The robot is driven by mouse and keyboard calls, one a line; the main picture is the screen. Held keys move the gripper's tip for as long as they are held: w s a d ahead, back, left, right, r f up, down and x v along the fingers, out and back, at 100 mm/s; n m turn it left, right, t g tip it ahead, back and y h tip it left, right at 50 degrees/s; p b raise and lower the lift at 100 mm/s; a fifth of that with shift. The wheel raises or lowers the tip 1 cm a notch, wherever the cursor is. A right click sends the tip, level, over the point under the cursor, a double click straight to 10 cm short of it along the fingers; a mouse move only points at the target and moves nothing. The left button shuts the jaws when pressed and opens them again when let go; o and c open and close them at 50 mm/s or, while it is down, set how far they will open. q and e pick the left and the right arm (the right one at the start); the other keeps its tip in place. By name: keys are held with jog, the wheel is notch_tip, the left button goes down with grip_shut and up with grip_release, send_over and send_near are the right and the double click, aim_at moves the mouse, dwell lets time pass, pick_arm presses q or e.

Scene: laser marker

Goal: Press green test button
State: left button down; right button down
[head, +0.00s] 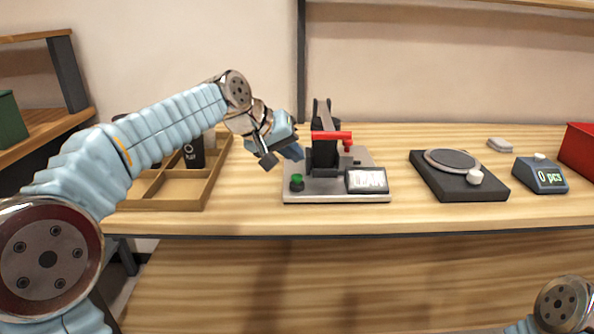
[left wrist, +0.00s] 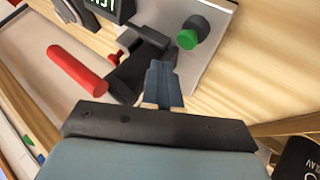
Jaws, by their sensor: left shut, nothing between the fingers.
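The green test button (head: 297,179) sits on a black collar at the front left corner of the marker's grey base plate (head: 330,197). The marker has a black upright column (head: 322,120), a red lever (head: 331,135) and a small display (head: 367,180). My left gripper (head: 282,157) is shut and empty, above and slightly left of the button, apart from it in the head view. In the left wrist view, the closed fingertips (left wrist: 163,70) point toward the marker, with the green button (left wrist: 190,36) just beyond and to their right. My right gripper is not visible.
A wooden divided tray (head: 180,190) with a black container (head: 194,153) stands left of the marker. Bare table lies between marker and scale.

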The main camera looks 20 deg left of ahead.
aim_at(293, 177)
pick_arm(q)
notch_tip(293, 177, up, 3)
jog(key=shift+r+p, duration=0.2)
jog(key=shift+p, duration=0.85)
jog(key=shift+f, duration=0.1)
